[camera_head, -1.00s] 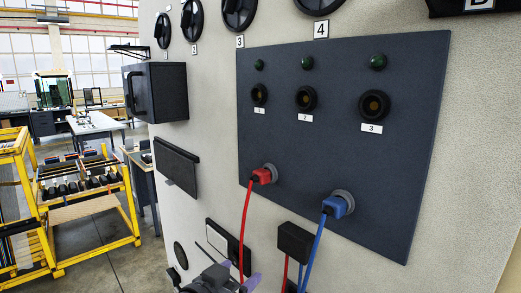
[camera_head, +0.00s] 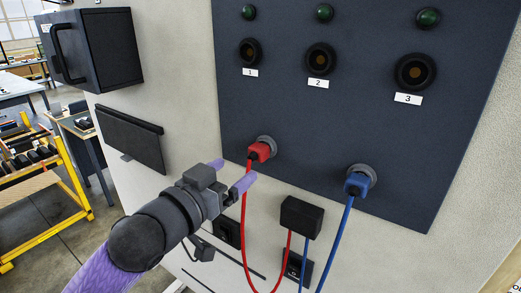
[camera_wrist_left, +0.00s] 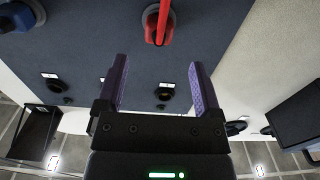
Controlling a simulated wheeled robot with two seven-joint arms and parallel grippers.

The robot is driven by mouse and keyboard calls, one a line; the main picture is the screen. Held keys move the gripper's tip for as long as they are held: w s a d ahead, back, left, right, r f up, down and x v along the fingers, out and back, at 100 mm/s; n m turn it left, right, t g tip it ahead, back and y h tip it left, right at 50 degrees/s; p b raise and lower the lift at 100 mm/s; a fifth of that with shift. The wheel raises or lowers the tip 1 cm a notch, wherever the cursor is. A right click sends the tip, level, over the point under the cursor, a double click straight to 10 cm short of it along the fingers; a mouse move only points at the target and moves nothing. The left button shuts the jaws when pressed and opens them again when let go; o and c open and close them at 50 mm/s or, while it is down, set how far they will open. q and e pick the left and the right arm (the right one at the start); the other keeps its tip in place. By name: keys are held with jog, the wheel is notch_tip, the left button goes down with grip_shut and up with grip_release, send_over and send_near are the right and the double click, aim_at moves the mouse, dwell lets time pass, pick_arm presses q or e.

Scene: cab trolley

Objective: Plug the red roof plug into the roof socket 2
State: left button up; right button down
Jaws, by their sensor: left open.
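The red roof plug (camera_head: 259,151) sits in a grey round holder low on the dark panel, its red cable hanging down. It also shows at the top middle of the left wrist view (camera_wrist_left: 157,25). Roof socket 2 (camera_head: 321,58) is a black round socket above its "2" label, empty, with a green lamp above it. My left gripper (camera_head: 231,174) is open and empty, just left of and below the red plug, apart from it. In the left wrist view the fingers (camera_wrist_left: 158,66) are spread with nothing between them. My right gripper is out of view.
Socket 1 (camera_head: 249,51) and socket 3 (camera_head: 415,72) flank socket 2, both empty. A blue plug (camera_head: 357,183) sits in its holder to the right of the red one. A black box (camera_head: 302,217) juts out below the panel, with cables hanging close by.

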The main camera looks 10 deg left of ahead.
aim_at(254, 156)
pick_arm(q)
jog(key=x, duration=0.6)
jog(key=shift+r+p, duration=0.1)
jog(key=shift+p, duration=0.2)
jog(key=shift+w+d, duration=0.25)
jog(key=shift+w, duration=0.35)
jog(key=shift+p, duration=0.7)
grip_shut()
dwell(0.4)
jog(key=shift+s, duration=0.1)
